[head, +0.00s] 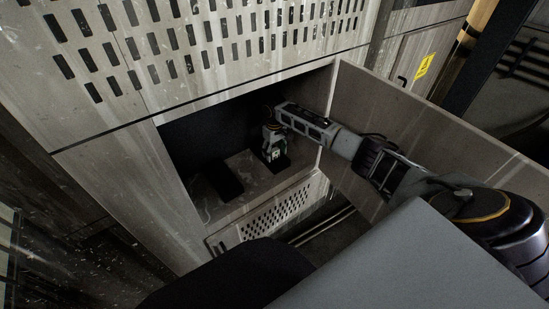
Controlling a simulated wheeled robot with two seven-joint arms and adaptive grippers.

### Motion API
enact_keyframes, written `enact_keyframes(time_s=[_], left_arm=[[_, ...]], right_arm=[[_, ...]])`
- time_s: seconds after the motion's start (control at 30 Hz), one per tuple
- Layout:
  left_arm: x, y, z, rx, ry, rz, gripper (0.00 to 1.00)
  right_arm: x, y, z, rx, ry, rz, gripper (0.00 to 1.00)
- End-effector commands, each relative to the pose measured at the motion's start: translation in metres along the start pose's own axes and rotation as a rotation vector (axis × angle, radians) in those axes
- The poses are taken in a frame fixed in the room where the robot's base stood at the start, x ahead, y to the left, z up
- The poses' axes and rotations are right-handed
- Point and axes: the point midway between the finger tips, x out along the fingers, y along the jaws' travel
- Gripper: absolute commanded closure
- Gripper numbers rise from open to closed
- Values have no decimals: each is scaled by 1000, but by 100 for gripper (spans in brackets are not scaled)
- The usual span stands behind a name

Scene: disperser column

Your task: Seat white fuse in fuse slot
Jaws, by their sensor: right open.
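My right gripper (274,152) reaches into an open cabinet compartment and points down, with its jaws open. A small pale piece with a greenish spot shows at its fingertips; I cannot tell whether it is the white fuse or part of the gripper. Just below the fingertips is a dark block on the compartment floor, and I cannot tell whether it holds the fuse slot. A flat black rectangular piece (224,181) lies left of the gripper. My left gripper is not in view.
The cabinet (125,185) frames the compartment closely on the left and above. Its open door (425,120) stands to the right, behind my right arm. A perforated panel (275,215) is below the compartment floor (252,170). A yellow label (425,66) is at upper right.

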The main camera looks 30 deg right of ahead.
Motion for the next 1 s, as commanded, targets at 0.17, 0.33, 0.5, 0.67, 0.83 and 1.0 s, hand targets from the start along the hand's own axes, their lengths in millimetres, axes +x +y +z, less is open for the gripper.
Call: enact_keyframes(time_s=[0.17,0.33,0.5,0.67,0.83,1.0], left_arm=[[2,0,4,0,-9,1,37],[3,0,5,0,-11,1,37],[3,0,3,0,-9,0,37],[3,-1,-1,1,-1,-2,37],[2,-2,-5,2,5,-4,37],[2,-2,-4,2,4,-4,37]], right_arm=[[0,0,0,0,0,0,36],[-1,0,0,0,0,0,36],[-1,0,0,0,0,0,56],[-1,0,0,0,0,0,77],[-1,0,0,0,1,0,86],[-2,0,0,0,1,0,86]])
